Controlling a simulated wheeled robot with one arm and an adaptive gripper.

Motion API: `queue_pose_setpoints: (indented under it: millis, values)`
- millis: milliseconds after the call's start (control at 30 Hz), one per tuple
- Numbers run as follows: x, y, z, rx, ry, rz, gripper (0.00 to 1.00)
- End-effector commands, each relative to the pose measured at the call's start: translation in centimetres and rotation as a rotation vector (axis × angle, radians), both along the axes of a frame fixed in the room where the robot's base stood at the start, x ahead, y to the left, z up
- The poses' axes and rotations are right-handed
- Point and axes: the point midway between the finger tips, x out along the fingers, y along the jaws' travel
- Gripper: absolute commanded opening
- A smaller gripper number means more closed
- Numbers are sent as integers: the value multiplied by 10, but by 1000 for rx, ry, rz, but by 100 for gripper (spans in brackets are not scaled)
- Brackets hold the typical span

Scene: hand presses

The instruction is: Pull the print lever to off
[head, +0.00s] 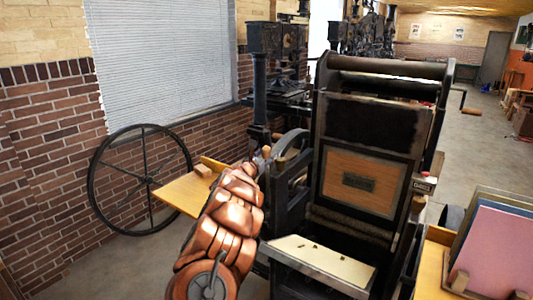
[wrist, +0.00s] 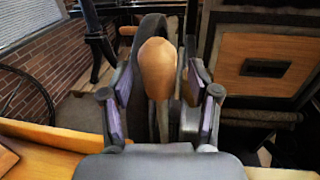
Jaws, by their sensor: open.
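The print lever has a rounded tan wooden knob (wrist: 157,68) on a thin metal shaft, and it stands upright in the wrist view. My gripper (wrist: 159,90) is open, with one finger on each side of the lever. I see gaps between the fingers and the lever, but cannot tell how deep the knob sits between them. In the head view a small tan knob (head: 266,151) shows at the end of my copper arm, beside the black press (head: 332,72). My arm hides most of my gripper there.
A large spoked wheel (head: 146,183) stands by the brick wall at left. A wooden board (head: 184,194) juts out beside the press. A cream plate (head: 318,262) lies low at its front. Coloured sheets (head: 495,250) lean at right. Open floor lies at far right.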

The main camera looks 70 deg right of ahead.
Motion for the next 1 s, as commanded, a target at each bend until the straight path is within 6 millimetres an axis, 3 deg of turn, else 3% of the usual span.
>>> queue_pose_setpoints:
  millis: [300, 667, 1000]
  values:
    - [0, -13, 1, -2, -1, 1, 61]
    - [1, -14, 1, -1, -1, 2, 60]
    - [1, -14, 1, -1, -2, 2, 25]
